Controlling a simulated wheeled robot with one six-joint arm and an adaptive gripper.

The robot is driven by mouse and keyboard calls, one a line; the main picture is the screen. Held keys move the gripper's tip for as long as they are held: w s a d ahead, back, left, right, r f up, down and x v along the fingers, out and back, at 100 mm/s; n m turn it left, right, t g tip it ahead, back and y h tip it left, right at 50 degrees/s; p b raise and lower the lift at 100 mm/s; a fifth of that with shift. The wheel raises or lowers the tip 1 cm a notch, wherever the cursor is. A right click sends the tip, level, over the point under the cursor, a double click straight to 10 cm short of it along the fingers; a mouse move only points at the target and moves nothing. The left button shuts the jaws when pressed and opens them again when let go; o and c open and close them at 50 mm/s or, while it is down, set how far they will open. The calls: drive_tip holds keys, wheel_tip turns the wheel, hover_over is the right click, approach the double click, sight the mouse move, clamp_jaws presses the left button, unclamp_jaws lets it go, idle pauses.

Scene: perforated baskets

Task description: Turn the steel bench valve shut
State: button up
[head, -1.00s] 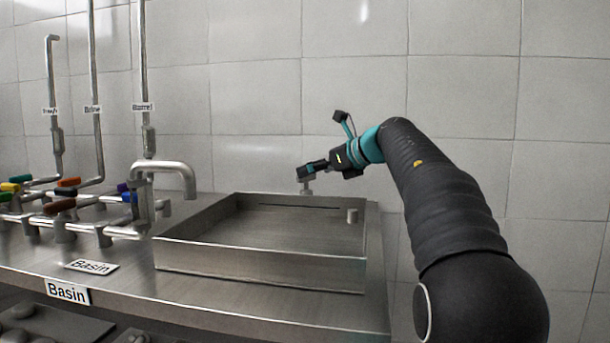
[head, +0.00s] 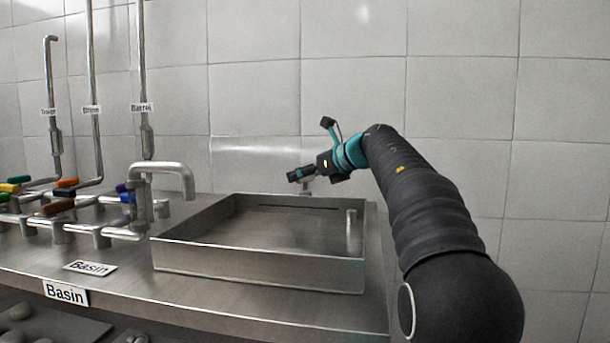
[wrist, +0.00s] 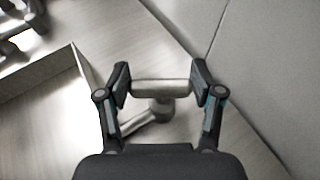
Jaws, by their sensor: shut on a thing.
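The steel bench valve (head: 306,187) stands on the bench behind the basin, mostly hidden by my gripper in the head view. In the wrist view its steel bar handle (wrist: 160,88) lies crosswise between my fingers, above a round stem, with a short pipe running to the lower left. My gripper (head: 293,176) is shut on the handle, and the wrist view shows one finger at each end of the bar (wrist: 161,84).
A square steel basin (head: 258,265) with an upright tube (head: 351,232) inside stands in front of the valve. A bent spout (head: 165,167) and several coloured-handle valves are at the left. The tiled wall (head: 450,100) is close behind.

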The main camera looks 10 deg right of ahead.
drive_tip(key=m+h+p, duration=0.1)
drive_tip(key=m+t+h+p, duration=0.1)
drive_tip(key=p, duration=0.1)
drive_tip(key=shift+r+m+t+h, duration=0.2)
drive_tip(key=shift+m+t+h, duration=0.1)
drive_tip(key=shift+m+h, duration=0.1)
drive_tip(key=shift+f+m+t+h+p, duration=0.15)
drive_tip(key=shift+m+t+h+p, duration=0.15)
drive_tip(key=shift+m+h+p, duration=0.6)
drive_tip(key=shift+h+p, duration=0.3)
drive_tip(key=shift+p, duration=0.15)
drive_tip(key=shift+f+m+h, duration=0.15)
drive_tip(key=shift+m+h, duration=0.45)
drive_tip(key=shift+m, duration=0.1)
drive_tip(key=o, duration=1.2)
drive_tip(key=shift+d, duration=0.1)
drive_tip(key=shift+c, duration=0.2)
